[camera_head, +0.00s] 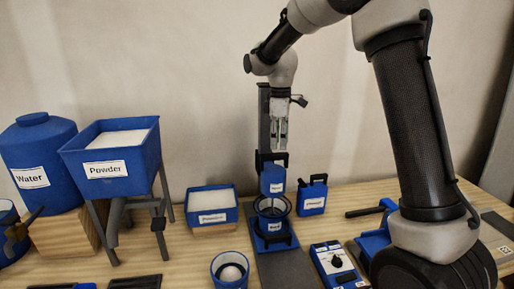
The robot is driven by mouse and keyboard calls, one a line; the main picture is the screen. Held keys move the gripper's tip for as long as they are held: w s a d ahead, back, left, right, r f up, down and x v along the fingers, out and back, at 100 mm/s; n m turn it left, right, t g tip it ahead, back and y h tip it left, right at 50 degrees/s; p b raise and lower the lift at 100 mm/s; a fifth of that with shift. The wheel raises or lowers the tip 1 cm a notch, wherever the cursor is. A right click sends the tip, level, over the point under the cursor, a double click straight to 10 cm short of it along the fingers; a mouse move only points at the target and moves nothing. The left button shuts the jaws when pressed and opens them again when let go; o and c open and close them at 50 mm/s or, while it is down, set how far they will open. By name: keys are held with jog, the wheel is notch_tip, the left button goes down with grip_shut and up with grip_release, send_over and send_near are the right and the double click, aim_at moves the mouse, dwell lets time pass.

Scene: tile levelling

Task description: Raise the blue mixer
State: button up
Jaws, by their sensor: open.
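The blue mixer (272,180) is a blue labelled block on a dark upright column (264,110) in the camera_head view. My gripper (280,147) points down beside the column, above the mixer. It is open and appears empty. The gap between its fingertips and the mixer is hard to judge.
A powder hopper (106,187) and a water tank (40,165) stand left. A powder box (211,220), a small blue cup (230,270), a blue canister (312,196) and a control box with a knob (337,264) surround the mixer stand.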

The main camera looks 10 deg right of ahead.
aim_at(274, 154)
jog(key=shift+w+a+r+n, duration=0.25)
jog(key=shift+w+r+n, duration=0.15)
jog(key=shift+w+r, duration=0.15)
jog(key=shift+w+a+r+n, duration=0.2)
jog(key=shift+w+r+n, duration=0.2)
jog(key=shift+r, duration=0.15)
jog(key=shift+w+a+r+n, duration=0.15)
jog(key=shift+n, duration=0.45)
jog(key=shift+s+n, duration=0.2)
jog(key=shift+n, duration=0.4)
notch_tip(274, 154, down, 8)
grip_shut()
